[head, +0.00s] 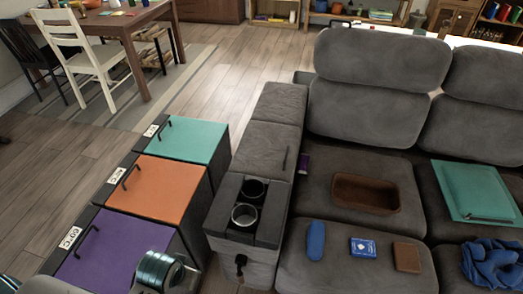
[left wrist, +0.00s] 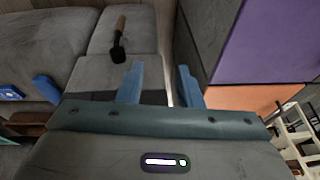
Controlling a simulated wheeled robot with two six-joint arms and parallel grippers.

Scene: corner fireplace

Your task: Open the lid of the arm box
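The arm box (head: 238,262) is the grey armrest on the left side of the sofa. Its grey padded lid (head: 262,150) lies shut behind the cup holders, with a thin dark handle (head: 284,159) on its right side. In the left wrist view my left gripper (left wrist: 160,68) shows two blue fingers spread apart with nothing between them. The armrest front (left wrist: 110,72) shows behind the fingers. The fingers are not visible in the head view. My right gripper is in neither view.
A dark panel with two cup holders (head: 247,205) tops the armrest's near end. Purple (head: 85,258), orange (head: 155,187) and teal (head: 187,139) lidded boxes stand left, across a narrow gap. A brown tray (head: 345,205) and small items lie on the sofa. A dark wooden-handled tool (left wrist: 119,42) is at the armrest front.

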